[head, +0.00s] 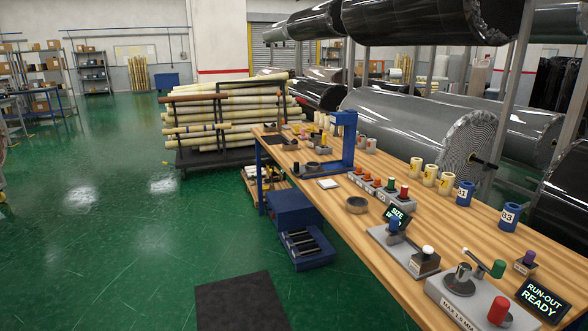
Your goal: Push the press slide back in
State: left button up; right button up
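A blue press (345,138) with an upright column and an overhanging head stands on the far half of the long wooden bench (445,222). A low blue plate, which may be its slide (328,168), reaches out to the left at its foot, with a dark round part (312,166) at its outer end. How far the slide is out is too small to tell. Neither of my grippers is in view.
Nearer on the bench are a grey ring (357,205), a row of coloured knobs (378,184), a small sign (398,214), a run-out fixture (468,300) and blue rolls (508,217). A dark mat (240,302) lies on open green floor.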

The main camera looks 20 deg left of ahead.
aim_at(310, 167)
jog(key=u, duration=0.65)
jog(key=i+z, duration=0.1)
jog(key=z, duration=0.3)
jog(key=i+j+z, duration=0.1)
jog(key=z, duration=0.3)
jog(key=j+z, duration=0.2)
jog(key=z, duration=0.15)
jog(key=i+j+z, duration=0.35)
jog(key=j, duration=0.2)
jog(key=j+z, duration=0.3)
jog(key=j, duration=0.35)
jog(key=i+j+z, duration=0.1)
jog(key=j, duration=0.35)
jog(key=i+j, duration=0.1)
jog(key=j, duration=0.5)
jog(key=j+z, duration=0.1)
jog(key=j, duration=0.45)
jog(key=i+j, duration=0.15)
jog(key=j, duration=0.45)
jog(key=z, duration=0.05)
